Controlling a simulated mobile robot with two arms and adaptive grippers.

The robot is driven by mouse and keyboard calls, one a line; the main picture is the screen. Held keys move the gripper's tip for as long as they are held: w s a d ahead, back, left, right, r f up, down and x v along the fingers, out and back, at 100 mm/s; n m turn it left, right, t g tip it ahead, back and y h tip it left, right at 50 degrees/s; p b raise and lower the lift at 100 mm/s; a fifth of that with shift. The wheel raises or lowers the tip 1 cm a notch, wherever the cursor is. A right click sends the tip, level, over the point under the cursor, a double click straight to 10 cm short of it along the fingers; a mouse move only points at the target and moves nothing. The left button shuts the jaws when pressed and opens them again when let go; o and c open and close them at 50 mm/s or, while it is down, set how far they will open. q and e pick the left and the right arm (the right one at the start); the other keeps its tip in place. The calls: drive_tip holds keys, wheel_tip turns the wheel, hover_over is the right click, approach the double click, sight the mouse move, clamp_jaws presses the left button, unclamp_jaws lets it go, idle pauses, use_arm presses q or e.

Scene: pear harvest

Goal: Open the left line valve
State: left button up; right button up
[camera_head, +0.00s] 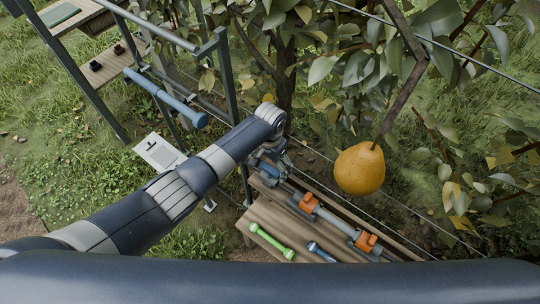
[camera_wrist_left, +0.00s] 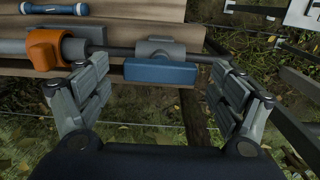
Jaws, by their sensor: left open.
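The pipe (camera_head: 336,219) along the wooden bench bears a grey valve body (camera_wrist_left: 160,47) with a blue handle (camera_wrist_left: 160,72), which appears to be the left line valve. The blue handle lies parallel to the pipe in the left wrist view. In the head view the blue handle (camera_head: 269,170) is partly hidden by my left gripper (camera_head: 272,165). My left gripper (camera_wrist_left: 160,78) is open, with one finger on each side of the blue handle, apart from it. My right gripper is not in view.
Orange parts (camera_head: 307,203) (camera_head: 366,243) sit along the same pipe. A green tool (camera_head: 270,241) and a small blue one (camera_head: 321,252) lie on the bench (camera_head: 262,211). A pear (camera_head: 360,168) hangs from a branch near the bench. Wires and a metal frame (camera_head: 232,90) stand behind.

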sight(270, 168)
use_arm(q)
wheel_tip(270, 168, up, 11)
drive_tip(key=shift+r, duration=0.15)
idle(0.7)
